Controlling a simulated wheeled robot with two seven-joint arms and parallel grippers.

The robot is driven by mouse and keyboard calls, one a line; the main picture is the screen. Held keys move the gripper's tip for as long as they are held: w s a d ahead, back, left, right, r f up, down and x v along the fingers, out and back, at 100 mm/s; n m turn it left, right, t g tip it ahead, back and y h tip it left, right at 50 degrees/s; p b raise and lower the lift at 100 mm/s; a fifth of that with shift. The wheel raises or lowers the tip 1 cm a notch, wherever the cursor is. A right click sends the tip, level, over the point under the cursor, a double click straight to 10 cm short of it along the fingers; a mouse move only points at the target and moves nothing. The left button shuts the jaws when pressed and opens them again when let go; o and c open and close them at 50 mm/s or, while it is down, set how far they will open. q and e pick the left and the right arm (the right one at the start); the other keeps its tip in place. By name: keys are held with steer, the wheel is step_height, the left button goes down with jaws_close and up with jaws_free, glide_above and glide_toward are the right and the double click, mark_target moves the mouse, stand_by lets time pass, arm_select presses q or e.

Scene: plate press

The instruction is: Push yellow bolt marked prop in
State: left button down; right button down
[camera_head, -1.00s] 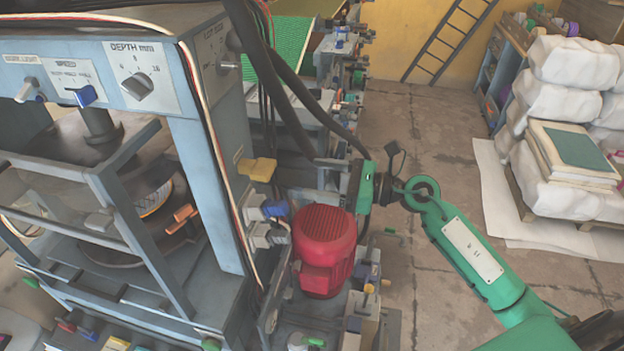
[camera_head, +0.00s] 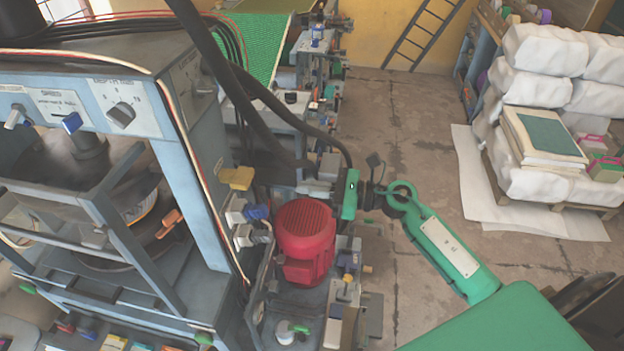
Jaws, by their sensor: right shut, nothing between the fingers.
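A yellow block-like piece (camera_head: 237,178), which seems to be the bolt, sticks out from the right side of the blue-grey press post. No marking on it can be read. My right gripper (camera_head: 308,187) is at the end of the green arm, to the right of the yellow piece and above the red motor. It points left at the press and is shut with nothing in it. A gap shows between it and the yellow piece. Dark hoses hang close by and its fingertips are hard to make out. My left gripper is not in view.
The red motor (camera_head: 305,240) stands just below my right gripper. Grey fittings with a blue knob (camera_head: 257,211) sit below the yellow piece. A thick black hose (camera_head: 225,85) hangs over this area. Open floor (camera_head: 405,130) lies to the right, before white sacks (camera_head: 540,85) on a pallet.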

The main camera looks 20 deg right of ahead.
mark_target(250, 180)
steer(key=p+x, duration=0.4)
steer(key=x, duration=0.5)
steer(key=shift+a+r+p, duration=0.1)
steer(key=shift+r+p, duration=0.1)
steer(key=shift+p, duration=0.15)
steer(key=shift+w+a+f, duration=0.1)
steer(key=shift+w+a, duration=0.2)
steer(key=shift+a, duration=0.1)
steer(key=shift+f, duration=0.1)
steer(key=shift+w+a, duration=0.1)
steer(key=shift+b+x, duration=0.45)
steer(key=shift+x, duration=0.75)
steer(key=shift+a, duration=0.1)
